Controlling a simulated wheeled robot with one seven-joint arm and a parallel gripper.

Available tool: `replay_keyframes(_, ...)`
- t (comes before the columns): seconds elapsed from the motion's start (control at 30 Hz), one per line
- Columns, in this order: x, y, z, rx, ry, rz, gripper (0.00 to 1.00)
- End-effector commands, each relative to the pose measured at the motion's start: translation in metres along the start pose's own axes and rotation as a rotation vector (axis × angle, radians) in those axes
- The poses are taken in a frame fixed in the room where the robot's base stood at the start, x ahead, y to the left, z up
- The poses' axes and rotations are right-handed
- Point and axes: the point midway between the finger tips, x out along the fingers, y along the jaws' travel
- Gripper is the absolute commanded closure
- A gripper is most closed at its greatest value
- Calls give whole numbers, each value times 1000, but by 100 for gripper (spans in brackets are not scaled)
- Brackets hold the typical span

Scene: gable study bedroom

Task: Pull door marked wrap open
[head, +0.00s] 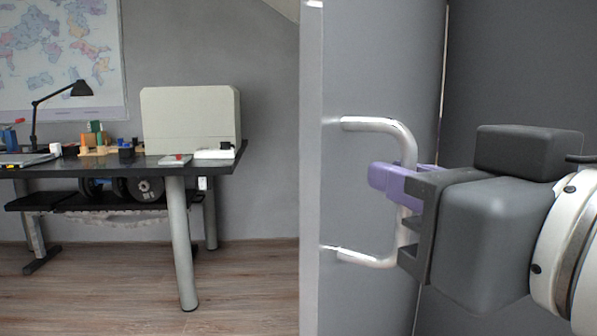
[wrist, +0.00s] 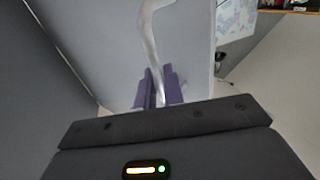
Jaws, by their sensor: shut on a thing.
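The grey door (head: 360,80) stands upright at the right of the head view, with its narrow edge facing left. A silver bar handle (head: 402,140) sticks out from its face. My gripper (head: 395,183), with purple fingers, is shut on the bar of this handle around its middle. In the wrist view, the purple fingers (wrist: 158,88) close on both sides of the handle (wrist: 147,30), with the pale door panel (wrist: 95,30) behind. No wrap marking is readable in either view.
A dark desk (head: 215,165) with a lamp (head: 55,105), a white box-like panel (head: 190,120) and small items stands at the left. A map (head: 60,60) hangs on the wall. The wooden floor (head: 110,290) between desk and door is clear.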

Motion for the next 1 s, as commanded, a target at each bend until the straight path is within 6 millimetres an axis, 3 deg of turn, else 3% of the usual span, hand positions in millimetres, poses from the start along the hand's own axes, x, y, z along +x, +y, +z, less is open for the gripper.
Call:
replay_keyframes(0.27,0,2,-1,2,2,4,100)
replay_keyframes(0.3,0,2,-1,2,2,4,86)
replay_keyframes(0.4,0,2,-1,2,2,4,75)
replay_keyframes(0.67,0,1,-1,1,1,3,75)
replay_keyframes(0.77,-7,2,-1,2,3,4,75)
replay_keyframes(1.0,-48,2,-2,3,6,5,75)
